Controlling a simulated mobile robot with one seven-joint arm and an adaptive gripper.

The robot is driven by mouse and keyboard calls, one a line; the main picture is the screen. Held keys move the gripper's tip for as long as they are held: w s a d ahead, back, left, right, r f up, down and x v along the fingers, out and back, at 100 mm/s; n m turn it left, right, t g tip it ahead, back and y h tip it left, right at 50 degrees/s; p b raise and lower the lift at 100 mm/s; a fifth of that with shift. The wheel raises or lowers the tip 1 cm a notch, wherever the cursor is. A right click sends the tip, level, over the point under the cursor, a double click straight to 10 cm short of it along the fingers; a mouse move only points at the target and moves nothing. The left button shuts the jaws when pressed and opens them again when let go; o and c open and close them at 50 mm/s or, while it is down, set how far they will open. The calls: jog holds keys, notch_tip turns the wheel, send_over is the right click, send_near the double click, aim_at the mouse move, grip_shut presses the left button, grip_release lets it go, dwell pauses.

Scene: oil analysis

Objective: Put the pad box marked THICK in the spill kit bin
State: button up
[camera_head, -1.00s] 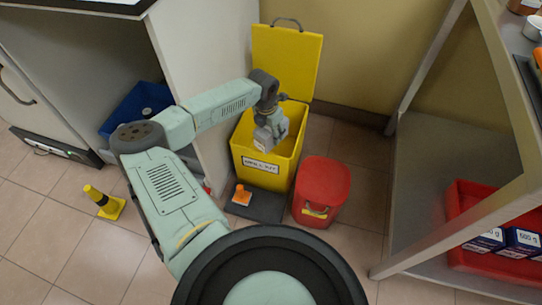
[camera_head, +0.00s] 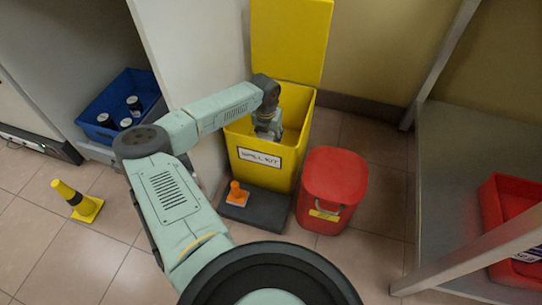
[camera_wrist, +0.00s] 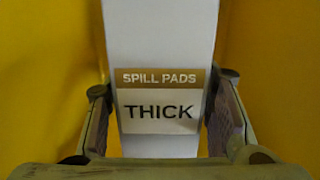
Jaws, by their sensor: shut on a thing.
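The white pad box (camera_wrist: 160,55) has a brown "SPILL PADS" band and a "THICK" label in the wrist view. My gripper (camera_wrist: 160,135) is shut on it, with a finger on each side. Yellow walls fill the wrist view around the box. In the head view, the yellow spill kit bin (camera_head: 262,160) stands open with its lid raised and a "SPILL KIT" label on its front. My gripper (camera_head: 268,132) is down inside the bin's opening. The box is hidden in the head view by the bin's front wall and my gripper.
A red lidded bin (camera_head: 333,190) stands right of the spill kit bin. A blue crate (camera_head: 97,127) with several jars and a yellow post (camera_head: 76,199) are at left. A red tray (camera_head: 512,220) is at right.

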aim_at(269, 137)
notch_tip(269, 137, down, 9)
jog(key=b, duration=0.2)
jog(key=shift+f+b, duration=0.1)
jog(key=shift+b, duration=0.25)
jog(key=shift+f, duration=0.15)
jog(key=o, duration=1.4)
jog(key=r+p, duration=0.1)
jog(key=r, duration=0.3)
jog(key=s+r+p, duration=0.1)
jog(key=r, duration=0.3)
jog(key=r+p, duration=0.1)
jog(key=r, duration=0.3)
jog(key=shift+s+a+r+p, duration=0.1)
jog(key=shift+s+a+p, duration=0.2)
jog(key=shift+s, duration=0.05)
